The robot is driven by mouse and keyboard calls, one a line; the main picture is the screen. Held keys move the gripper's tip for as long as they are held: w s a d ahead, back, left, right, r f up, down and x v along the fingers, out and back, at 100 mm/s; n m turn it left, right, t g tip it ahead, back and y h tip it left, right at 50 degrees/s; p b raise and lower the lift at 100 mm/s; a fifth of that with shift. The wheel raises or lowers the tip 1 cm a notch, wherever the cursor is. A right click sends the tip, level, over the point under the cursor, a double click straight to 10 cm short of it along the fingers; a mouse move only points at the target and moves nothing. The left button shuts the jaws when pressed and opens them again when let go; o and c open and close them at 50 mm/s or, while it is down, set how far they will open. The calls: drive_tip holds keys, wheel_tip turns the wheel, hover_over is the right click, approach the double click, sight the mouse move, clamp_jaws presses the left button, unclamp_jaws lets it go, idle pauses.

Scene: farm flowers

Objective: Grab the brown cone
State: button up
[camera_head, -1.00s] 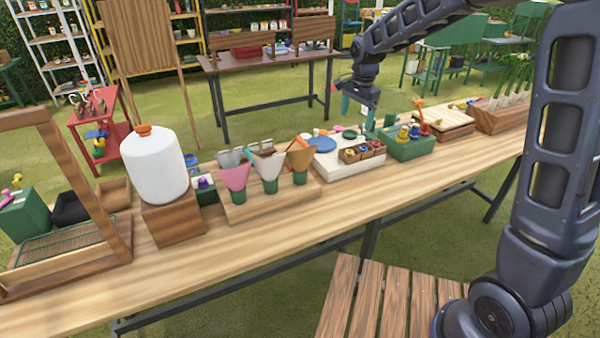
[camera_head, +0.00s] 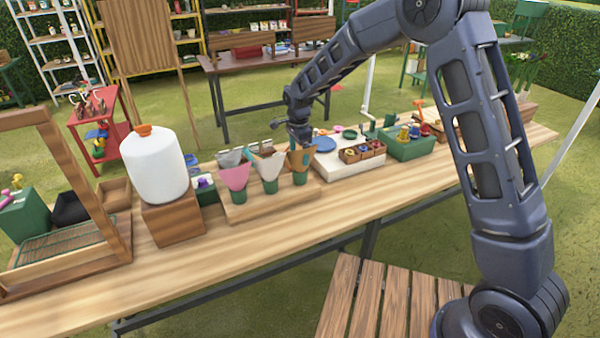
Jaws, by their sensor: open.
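The brown cone (camera_head: 301,160) stands point-down in a green holder (camera_head: 300,178) at the right end of a wooden board (camera_head: 258,208) on the long table. My gripper (camera_head: 301,150) is right at the cone's upper part, pointing down, with its jaws open. The fingers overlap the cone's rim in this view, and I cannot tell whether they touch it or stand on both sides of it. A pink cone (camera_head: 235,178) and a grey cone (camera_head: 268,168) stand in holders to the left.
A white block (camera_head: 352,168) with small bowls and a blue disc (camera_head: 324,144) lies close on the right. A green crate (camera_head: 408,150) is further right. A white jug (camera_head: 154,165) stands on a wooden block to the left. The table's front strip is clear.

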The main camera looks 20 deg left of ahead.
sight(300, 167)
drive_tip(key=shift+w+d+f, duration=0.1)
drive_tip(key=shift+f, duration=1.8)
drive_tip(key=shift+w+d+f, duration=0.1)
drive_tip(key=shift+f, duration=1.75)
drive_tip(key=c, duration=0.7)
